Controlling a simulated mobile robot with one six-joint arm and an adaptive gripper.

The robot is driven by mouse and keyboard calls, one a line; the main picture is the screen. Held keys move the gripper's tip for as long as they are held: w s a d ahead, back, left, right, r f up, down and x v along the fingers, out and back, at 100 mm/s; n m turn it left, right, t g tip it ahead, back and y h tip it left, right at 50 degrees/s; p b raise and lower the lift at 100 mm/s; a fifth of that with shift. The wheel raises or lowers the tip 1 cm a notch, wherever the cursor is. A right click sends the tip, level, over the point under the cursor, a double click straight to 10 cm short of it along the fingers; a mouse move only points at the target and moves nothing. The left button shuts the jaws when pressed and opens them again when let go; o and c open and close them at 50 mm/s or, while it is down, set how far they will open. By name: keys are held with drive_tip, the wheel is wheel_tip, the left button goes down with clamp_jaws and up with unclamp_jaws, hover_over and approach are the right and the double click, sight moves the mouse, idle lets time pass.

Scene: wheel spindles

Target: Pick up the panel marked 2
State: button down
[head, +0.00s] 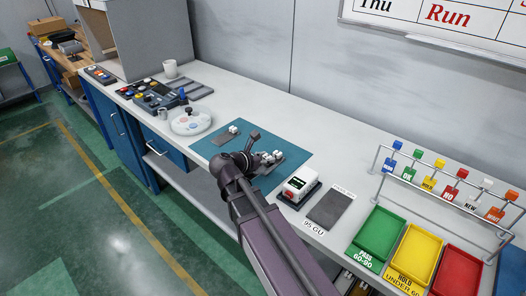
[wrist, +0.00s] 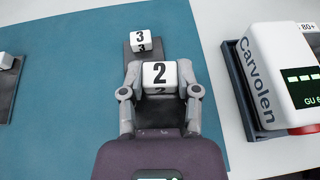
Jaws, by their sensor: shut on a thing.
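The panel marked 2 (wrist: 160,73) is a small white block with a black 2 on its face. In the wrist view it sits between the two grey fingers of my gripper (wrist: 161,88), which is shut on it. I cannot tell whether it is clear of the dark strip under it. The panel marked 3 (wrist: 139,38) stands just beyond it on the dark grey strip (wrist: 137,54). In the head view my gripper (head: 263,160) is over the right part of the teal mat (head: 215,143), and my arm partly hides it.
Another white block (head: 233,129) sits on a second dark strip on the mat's left. A white gauge marked Carvolen (wrist: 265,75) stands close right of my gripper. Green (head: 376,234), yellow (head: 418,252) and red (head: 457,272) trays lie farther right. A round white dish (head: 190,122) stands left.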

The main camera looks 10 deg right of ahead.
drive_tip(key=shift+s, duration=0.35)
drive_tip(key=shift+r, duration=0.1)
idle(0.4)
